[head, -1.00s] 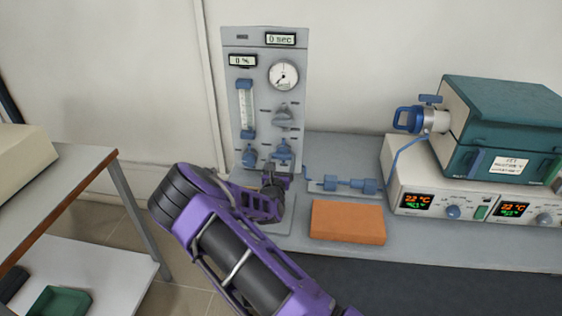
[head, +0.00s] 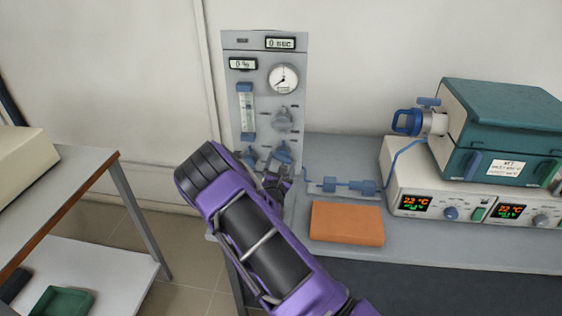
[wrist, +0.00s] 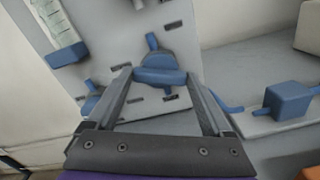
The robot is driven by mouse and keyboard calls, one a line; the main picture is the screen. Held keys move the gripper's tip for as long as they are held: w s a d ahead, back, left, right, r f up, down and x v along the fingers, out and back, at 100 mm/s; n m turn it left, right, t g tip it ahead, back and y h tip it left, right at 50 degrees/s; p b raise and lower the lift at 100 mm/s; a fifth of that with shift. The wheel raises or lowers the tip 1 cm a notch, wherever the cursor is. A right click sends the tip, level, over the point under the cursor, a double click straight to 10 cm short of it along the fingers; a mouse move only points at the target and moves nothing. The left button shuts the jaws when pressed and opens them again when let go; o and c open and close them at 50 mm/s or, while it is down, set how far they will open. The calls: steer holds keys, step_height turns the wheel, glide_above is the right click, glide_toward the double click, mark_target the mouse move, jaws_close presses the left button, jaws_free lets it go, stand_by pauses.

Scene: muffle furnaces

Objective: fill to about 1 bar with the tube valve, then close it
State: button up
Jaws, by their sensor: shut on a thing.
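The grey gas panel (head: 263,110) stands upright against the wall. Its round white gauge (head: 283,78) has a dark needle; the scale is too small to read. A blue valve (head: 284,152) sits low on the right of the panel. In the wrist view this blue valve handle (wrist: 160,74) lies between the two fingertips of my gripper (wrist: 158,78), which is shut on it. In the head view my gripper (head: 279,172) is at the valve, partly hidden by my purple arm. A second blue knob (head: 249,154) is to the left.
A flow tube (head: 247,108) is on the panel's left, and a grey knob (head: 284,116) is above the valve. An orange brick (head: 347,223) lies right of my arm. A blue tube fitting (head: 345,186) is behind it. A teal furnace (head: 505,130) stands on the right.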

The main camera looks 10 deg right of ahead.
steer(key=m, duration=0.3)
steer(key=shift+f+m+b, duration=0.15)
steer(key=shift+m+b, duration=0.2)
steer(key=shift+m, duration=0.05)
steer(key=m+b, duration=0.2)
steer(key=m, duration=0.1)
steer(key=shift+f+m, duration=0.1)
steer(key=shift+m, duration=0.2)
steer(key=shift+m+b, duration=2.95)
steer(key=shift+m, duration=0.15)
steer(key=o, duration=1.1)
steer(key=shift+o, duration=0.2)
steer(key=shift+s, duration=0.1)
steer(key=v, duration=1.7)
steer(key=shift+s+r, duration=0.15)
steer(key=shift+r, duration=0.05)
